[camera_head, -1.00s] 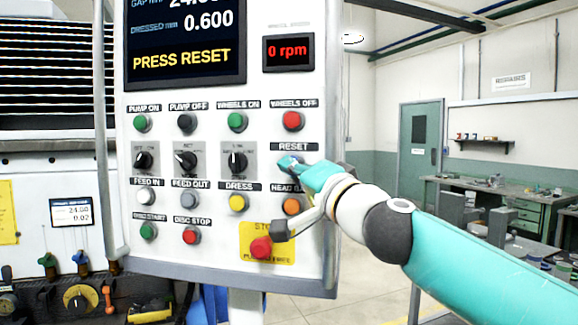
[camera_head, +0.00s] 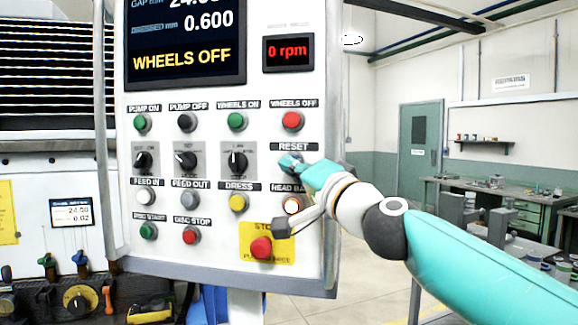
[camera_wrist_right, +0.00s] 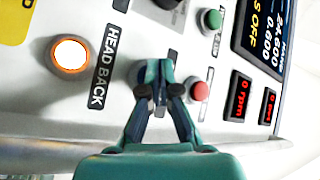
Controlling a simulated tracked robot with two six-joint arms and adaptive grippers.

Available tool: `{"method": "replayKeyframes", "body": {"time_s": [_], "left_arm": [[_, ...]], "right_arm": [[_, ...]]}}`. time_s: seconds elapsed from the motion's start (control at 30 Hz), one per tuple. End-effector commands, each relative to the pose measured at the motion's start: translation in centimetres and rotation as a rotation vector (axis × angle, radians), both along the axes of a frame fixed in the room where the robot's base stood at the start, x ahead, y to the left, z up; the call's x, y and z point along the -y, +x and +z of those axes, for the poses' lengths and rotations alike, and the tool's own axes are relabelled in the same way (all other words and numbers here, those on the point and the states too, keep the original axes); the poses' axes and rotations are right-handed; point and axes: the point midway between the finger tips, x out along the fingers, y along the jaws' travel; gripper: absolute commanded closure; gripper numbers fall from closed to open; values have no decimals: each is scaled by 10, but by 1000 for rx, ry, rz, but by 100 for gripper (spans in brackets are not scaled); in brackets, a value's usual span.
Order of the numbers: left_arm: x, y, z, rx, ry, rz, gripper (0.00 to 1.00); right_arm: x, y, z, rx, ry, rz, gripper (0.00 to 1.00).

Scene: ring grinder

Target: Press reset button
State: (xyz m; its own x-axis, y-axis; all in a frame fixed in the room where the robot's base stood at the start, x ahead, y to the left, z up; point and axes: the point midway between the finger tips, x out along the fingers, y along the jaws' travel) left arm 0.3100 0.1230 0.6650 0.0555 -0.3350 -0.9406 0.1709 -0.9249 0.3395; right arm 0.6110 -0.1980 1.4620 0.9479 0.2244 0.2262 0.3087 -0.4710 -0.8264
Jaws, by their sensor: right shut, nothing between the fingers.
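The white control panel (camera_head: 210,275) fills the middle of the head view. Its RESET label (camera_head: 293,147) shows above my right gripper (camera_head: 290,162), whose fingers are shut and empty, at the place of the reset button. The button itself is mostly hidden behind the fingertips, so I cannot tell whether it is pressed in. In the right wrist view my gripper (camera_wrist_right: 157,72) has its tips together at the panel, beside the HEAD BACK label (camera_wrist_right: 104,66). The screen (camera_head: 185,45) reads WHEELS OFF in yellow. My left gripper is not in view.
The HEAD BACK button (camera_head: 292,206) glows and lies below my gripper; it shows lit in the wrist view (camera_wrist_right: 70,55). The red stop button (camera_head: 261,247) on its yellow plate is below my wrist. The red wheels off button (camera_head: 291,121) is above. The rpm display (camera_head: 288,52) reads 0.

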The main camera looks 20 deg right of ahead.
Motion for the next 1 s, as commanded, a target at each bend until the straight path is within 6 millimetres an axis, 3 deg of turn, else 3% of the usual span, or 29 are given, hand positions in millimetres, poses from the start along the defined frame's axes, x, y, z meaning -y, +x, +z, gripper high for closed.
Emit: {"method": "replayKeyframes", "body": {"time_s": [0.57, 1.0], "left_arm": [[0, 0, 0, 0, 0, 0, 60], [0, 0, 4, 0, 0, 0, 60]], "right_arm": [[2, 2, 1, 1, 1, -3, 100], [-8, -14, 1, 1, 0, 0, 100]]}}
